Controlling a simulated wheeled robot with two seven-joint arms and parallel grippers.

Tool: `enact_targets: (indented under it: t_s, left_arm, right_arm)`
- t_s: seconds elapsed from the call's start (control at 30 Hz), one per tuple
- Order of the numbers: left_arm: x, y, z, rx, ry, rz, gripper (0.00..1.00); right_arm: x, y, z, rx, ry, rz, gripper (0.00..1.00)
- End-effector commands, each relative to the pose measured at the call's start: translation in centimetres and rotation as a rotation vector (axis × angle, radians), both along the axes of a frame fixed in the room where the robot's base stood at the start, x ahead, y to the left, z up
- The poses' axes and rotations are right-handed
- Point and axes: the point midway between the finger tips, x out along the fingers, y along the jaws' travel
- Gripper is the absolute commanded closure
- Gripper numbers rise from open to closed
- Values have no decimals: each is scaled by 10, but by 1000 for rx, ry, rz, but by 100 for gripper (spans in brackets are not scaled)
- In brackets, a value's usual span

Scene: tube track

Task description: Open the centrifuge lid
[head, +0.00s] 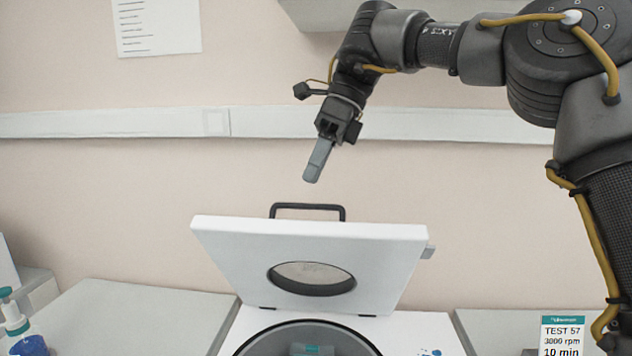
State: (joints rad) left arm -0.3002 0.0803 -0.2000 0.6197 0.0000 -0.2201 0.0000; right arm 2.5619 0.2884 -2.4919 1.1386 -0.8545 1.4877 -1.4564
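The centrifuge lid (225,258) is a white panel with a round window (312,278). It stands raised and tilted at the back of the white centrifuge (420,335), and the round bowl (262,340) below is uncovered. A black handle (307,206) sits on the lid's upper edge. My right gripper (313,172) hangs above the handle, apart from it, with its fingers pointing down. The fingers overlap from this angle, so their opening is not clear. Nothing shows held in them. My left gripper is out of view.
Grey benches flank the centrifuge, the left one (130,315) largely clear. A blue-and-teal bottle (28,340) stands at the lower left. A label card (562,335) reading "TEST 57, 3000 rpm, 10 min" is at the lower right. A pale rail (120,123) runs along the wall.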

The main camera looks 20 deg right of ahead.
Motion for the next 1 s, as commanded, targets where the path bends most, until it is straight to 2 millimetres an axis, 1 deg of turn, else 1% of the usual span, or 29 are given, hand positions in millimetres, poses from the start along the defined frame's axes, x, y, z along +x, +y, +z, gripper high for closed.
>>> enact_targets:
  t_s: [0.03, 0.1, 0.3, 0.83, 1.0]
  left_arm:
    - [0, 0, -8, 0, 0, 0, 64]
    - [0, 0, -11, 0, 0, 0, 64]
    - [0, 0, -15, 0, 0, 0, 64]
    - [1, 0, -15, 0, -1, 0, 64]
    - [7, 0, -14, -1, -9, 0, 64]
  right_arm:
    - [-8, 3, 1, 0, -2, 2, 66]
    - [-17, 6, 5, 0, -2, 2, 66]
    - [-30, 11, 14, 0, -1, 1, 66]
    - [-31, 12, 15, 0, 0, 0, 66]
    - [-32, 10, 15, 0, 0, -3, 66]
